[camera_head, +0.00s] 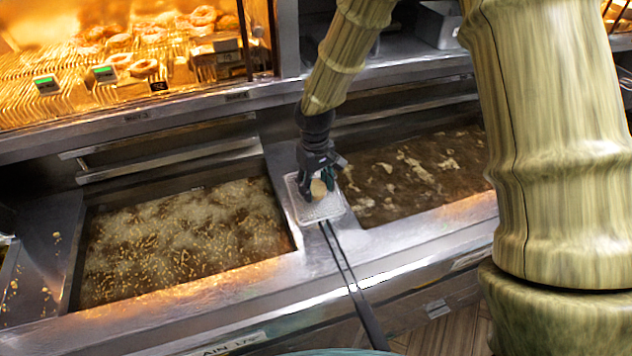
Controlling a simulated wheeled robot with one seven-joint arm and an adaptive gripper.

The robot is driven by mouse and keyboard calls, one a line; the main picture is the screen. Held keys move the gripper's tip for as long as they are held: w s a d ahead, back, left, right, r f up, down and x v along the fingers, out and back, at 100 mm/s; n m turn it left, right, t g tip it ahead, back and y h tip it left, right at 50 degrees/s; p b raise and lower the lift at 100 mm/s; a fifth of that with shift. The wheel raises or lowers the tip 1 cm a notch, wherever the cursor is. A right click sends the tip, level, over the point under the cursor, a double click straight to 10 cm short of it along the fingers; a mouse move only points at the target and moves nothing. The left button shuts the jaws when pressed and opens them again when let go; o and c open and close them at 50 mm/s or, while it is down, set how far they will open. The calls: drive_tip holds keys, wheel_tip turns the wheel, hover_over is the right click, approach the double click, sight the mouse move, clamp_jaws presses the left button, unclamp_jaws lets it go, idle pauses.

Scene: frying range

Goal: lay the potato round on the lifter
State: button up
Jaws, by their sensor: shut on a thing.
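The lifter (322,212) is a pale, square mesh head with a long dark handle. It lies on the metal divider between the two fryer vats, its handle running toward the front edge. My gripper (324,182) is over the lifter and points down. It is shut on the potato round (318,189), a small pale tan piece between the dark fingers. The potato round appears over the lifter's mesh. I cannot tell whether it touches the mesh. The fingers hide part of the round and the far part of the lifter.
A left vat (190,240) holds bubbling oil with many small pieces. A right vat (415,175) holds darker oil with foam patches. A lit display case (130,60) with doughnuts stands at the back left. The metal front ledge (270,290) is mostly clear.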

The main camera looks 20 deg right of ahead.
drive_tip(key=shift+s+f, duration=0.3)
drive_tip(key=shift+s, duration=0.2)
drive_tip(key=shift+w+f, duration=0.15)
drive_tip(key=shift+w, duration=0.1)
drive_tip(key=o, duration=0.9)
drive_tip(key=shift+s, duration=0.15)
drive_tip(key=shift+c, duration=0.2)
wheel_tip(320, 180, up, 12)
drive_tip(key=shift+a, duration=0.15)
